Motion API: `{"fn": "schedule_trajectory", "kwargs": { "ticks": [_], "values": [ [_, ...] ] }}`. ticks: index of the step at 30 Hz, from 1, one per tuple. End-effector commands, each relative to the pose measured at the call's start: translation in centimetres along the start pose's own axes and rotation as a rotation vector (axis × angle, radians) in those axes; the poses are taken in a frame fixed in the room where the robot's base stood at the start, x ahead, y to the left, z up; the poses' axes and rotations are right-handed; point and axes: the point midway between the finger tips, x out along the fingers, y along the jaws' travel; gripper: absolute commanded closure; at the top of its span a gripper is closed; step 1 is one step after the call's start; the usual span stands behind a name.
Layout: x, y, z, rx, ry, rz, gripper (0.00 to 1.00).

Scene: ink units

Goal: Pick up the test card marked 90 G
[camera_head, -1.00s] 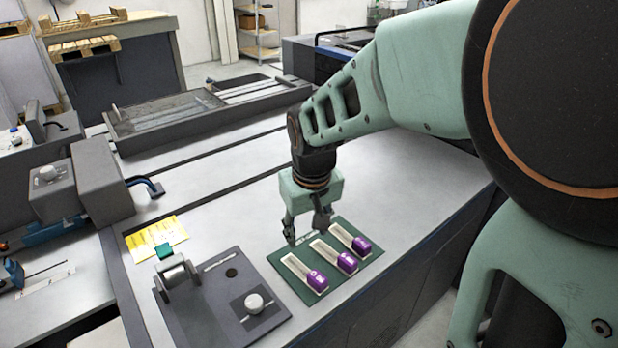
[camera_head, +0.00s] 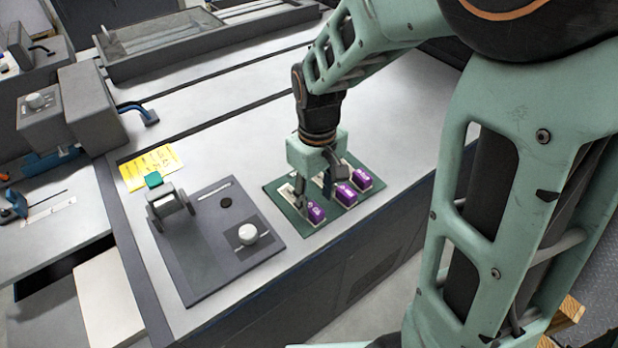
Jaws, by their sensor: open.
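Three test cards with white strips and purple blocks at their near ends lie side by side on a green mat (camera_head: 281,203). They are the left card (camera_head: 316,213), the middle card (camera_head: 345,195) and the right card (camera_head: 362,180). Their marks are too small to read, so I cannot tell which one is 90 G. My gripper (camera_head: 318,197) points down over the mat, open, with its fingers around the left and middle cards. It hides much of their white strips. I cannot tell whether the fingers touch a card.
A dark grey plate (camera_head: 205,265) with a white knob (camera_head: 247,234) and a small roller device (camera_head: 170,207) lies left of the mat. A yellow sheet (camera_head: 150,167) is behind it. The tabletop behind my gripper is clear.

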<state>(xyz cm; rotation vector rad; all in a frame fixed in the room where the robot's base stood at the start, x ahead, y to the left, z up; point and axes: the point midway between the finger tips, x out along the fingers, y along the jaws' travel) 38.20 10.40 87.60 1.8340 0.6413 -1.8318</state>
Motion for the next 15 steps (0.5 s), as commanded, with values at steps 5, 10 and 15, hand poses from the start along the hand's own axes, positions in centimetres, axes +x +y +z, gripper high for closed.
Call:
{"fn": "schedule_trajectory", "kwargs": {
  "ticks": [5,10,15],
  "values": [
    [3.0,-0.4,0.0,0.000,-0.004,-0.002,0.58],
    [3.9,-0.4,0.0,0.001,-0.001,-0.001,0.58],
    [3.9,-0.4,0.0,0.001,0.000,-0.001,0.58]
  ]
}}
